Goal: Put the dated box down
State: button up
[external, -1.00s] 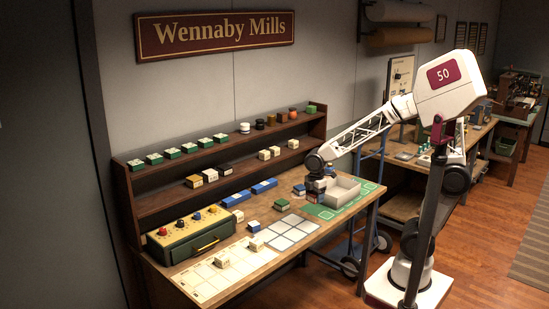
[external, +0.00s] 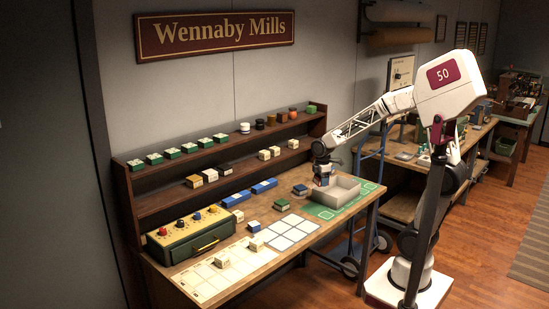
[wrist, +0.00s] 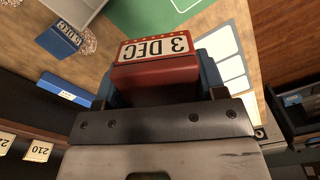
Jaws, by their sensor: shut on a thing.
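The dated box (wrist: 157,72) is dark red with a white label reading "3 DEC", upside down in the wrist view. My gripper (wrist: 160,88) is shut on it, with blue finger parts at both sides. In the external view my gripper (external: 322,179) hangs over the table at the left end of the grey tray (external: 340,195). The box is small and partly hidden there. In the wrist view the tray (wrist: 80,8) lies at the upper left. I cannot tell the exact height of the box above the table.
A green mat (external: 367,190) lies by the tray. A white-celled card (external: 283,234) and a pale grid sheet (external: 210,283) lie nearer. Small boxes (external: 281,204) stand left of the tray. A control box (external: 190,238) and a shelf (external: 215,170) border the left and back.

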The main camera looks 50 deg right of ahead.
aim_at(337, 193)
jog(key=w+d+m, duration=0.2)
jog(key=d+m, duration=0.2)
jog(key=d, duration=1.4)
jog(key=shift+w+d+f, duration=0.1)
jog(key=shift+d+f, duration=0.05)
jog(key=shift+f, duration=2.5)
jog(key=shift+f, duration=3.15)
jog(key=shift+f, duration=1.85)
jog(key=shift+f, duration=0.1)
